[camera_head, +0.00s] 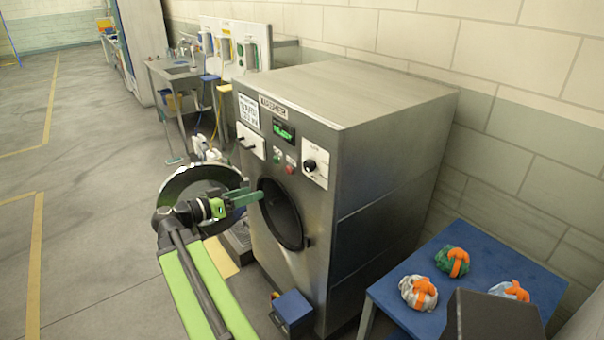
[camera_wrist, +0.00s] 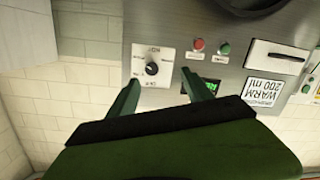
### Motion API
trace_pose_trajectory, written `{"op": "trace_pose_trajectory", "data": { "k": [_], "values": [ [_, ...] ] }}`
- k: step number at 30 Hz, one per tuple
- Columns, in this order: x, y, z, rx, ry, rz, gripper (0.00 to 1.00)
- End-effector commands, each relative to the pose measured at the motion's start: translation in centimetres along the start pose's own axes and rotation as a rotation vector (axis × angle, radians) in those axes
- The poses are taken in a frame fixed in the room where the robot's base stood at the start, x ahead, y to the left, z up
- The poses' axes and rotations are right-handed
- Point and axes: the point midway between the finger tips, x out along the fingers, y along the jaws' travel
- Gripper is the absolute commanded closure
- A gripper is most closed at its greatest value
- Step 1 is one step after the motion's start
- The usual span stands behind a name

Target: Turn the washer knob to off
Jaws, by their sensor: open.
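The washer (camera_head: 385,160) is a steel cabinet against the wall. Its knob (camera_head: 310,164) is small and black on a white plate at the right of the front panel. In the wrist view, which looks upside down, the knob (camera_wrist: 152,68) appears between the fingertips in the picture, with its plate markings too small to read. My gripper (camera_head: 260,196) is in front of the washer, left of and lower than the knob in the head view. In the wrist view my gripper (camera_wrist: 160,73) has its two green fingers apart and empty, short of the panel. The knob's exact setting cannot be told.
The round washer door (camera_head: 172,190) stands open at the left, behind my gripper. Red and green buttons (camera_wrist: 198,45) and a lit display (camera_head: 283,131) are near the knob. A blue table (camera_head: 385,292) with several bundles stands at the right. Floor at the left is clear.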

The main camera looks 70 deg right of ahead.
Motion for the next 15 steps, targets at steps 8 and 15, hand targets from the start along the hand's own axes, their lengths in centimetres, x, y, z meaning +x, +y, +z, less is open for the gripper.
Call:
{"op": "trace_pose_trajectory", "data": {
  "k": [8,15],
  "values": [
    [2.4,1.9,-2.4,0.095,0.102,0.073,0.41],
    [6.4,2.2,-2.7,0.094,0.099,0.075,0.41]
  ]
}}
